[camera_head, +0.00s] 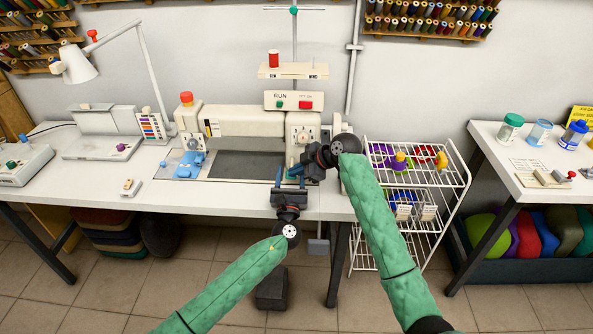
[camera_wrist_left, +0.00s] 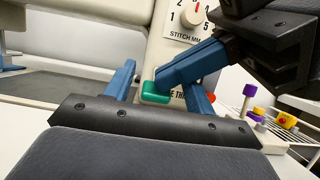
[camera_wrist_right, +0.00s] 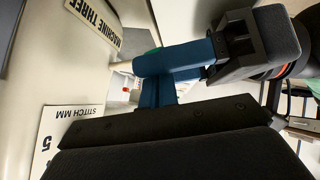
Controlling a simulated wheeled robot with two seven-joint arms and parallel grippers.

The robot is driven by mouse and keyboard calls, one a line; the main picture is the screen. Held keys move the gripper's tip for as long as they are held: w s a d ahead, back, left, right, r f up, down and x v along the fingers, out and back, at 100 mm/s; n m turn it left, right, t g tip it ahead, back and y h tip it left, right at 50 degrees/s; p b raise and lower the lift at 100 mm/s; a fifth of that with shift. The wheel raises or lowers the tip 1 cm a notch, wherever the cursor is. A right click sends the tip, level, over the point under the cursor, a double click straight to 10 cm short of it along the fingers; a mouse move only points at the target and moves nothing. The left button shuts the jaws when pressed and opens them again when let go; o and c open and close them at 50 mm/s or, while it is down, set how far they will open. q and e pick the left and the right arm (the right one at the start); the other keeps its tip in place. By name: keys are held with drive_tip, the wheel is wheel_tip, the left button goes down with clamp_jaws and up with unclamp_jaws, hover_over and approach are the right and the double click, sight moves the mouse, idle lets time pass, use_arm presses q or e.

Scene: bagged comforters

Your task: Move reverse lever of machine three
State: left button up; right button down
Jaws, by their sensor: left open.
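Machine three is the cream sewing machine (camera_head: 245,122) on the white table. Its reverse lever has a green end (camera_wrist_left: 156,94), seen in the left wrist view below the stitch dial (camera_wrist_left: 192,20). In the right wrist view the MACHINE THREE label (camera_wrist_right: 94,20) shows; whether the fingers touch the lever is unclear.
A white wire rack (camera_head: 420,185) stands right of the table. A lamp (camera_head: 80,65) and a small device (camera_head: 130,187) are further left. The table's front edge lies below my grippers.

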use_arm(q)
drive_tip(key=shift+v, duration=2.7)
use_arm(e)
drive_tip(key=shift+f, duration=0.1)
